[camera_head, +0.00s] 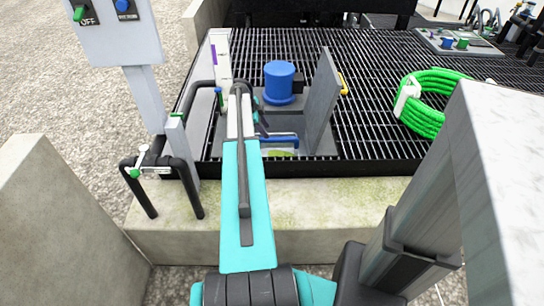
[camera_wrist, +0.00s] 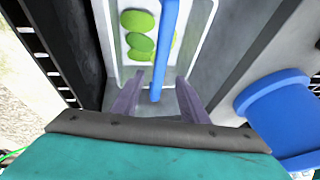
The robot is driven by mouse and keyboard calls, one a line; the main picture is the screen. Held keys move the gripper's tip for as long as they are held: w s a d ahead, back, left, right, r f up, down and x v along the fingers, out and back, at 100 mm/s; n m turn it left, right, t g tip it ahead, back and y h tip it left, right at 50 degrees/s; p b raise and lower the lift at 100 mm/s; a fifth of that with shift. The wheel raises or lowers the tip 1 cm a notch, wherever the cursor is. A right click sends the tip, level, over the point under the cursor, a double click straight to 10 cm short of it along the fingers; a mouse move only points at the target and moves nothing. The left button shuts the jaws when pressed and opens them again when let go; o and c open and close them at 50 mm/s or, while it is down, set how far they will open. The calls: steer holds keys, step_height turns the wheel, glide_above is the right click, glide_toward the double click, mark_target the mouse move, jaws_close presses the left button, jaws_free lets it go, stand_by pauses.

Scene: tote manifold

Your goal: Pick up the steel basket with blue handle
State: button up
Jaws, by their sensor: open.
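The steel basket (camera_wrist: 204,32) appears in the wrist view as a pale tray with several green oval pieces in it. Its blue handle (camera_wrist: 167,30) runs lengthwise above the tray. In the head view the handle (camera_head: 282,139) shows as a blue bar beside my arm, with green pieces below it; my arm hides part of the basket. My gripper (camera_wrist: 160,82) is open, with one finger on each side of the handle's near end. Whether either finger touches the handle I cannot tell. In the head view the fingers are mostly hidden behind my arm.
A blue cylinder (camera_head: 280,80) stands behind the basket, close on the right in the wrist view. A grey upright panel (camera_head: 321,100) stands right of the basket. A white post (camera_head: 221,58) rises at left. A green coiled hose (camera_head: 432,101) lies on the black grating (camera_head: 370,130).

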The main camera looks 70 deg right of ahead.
steer(key=shift+x, duration=4.35)
steer(key=x, duration=0.5)
steer(key=shift+s, duration=0.15)
jaws_close()
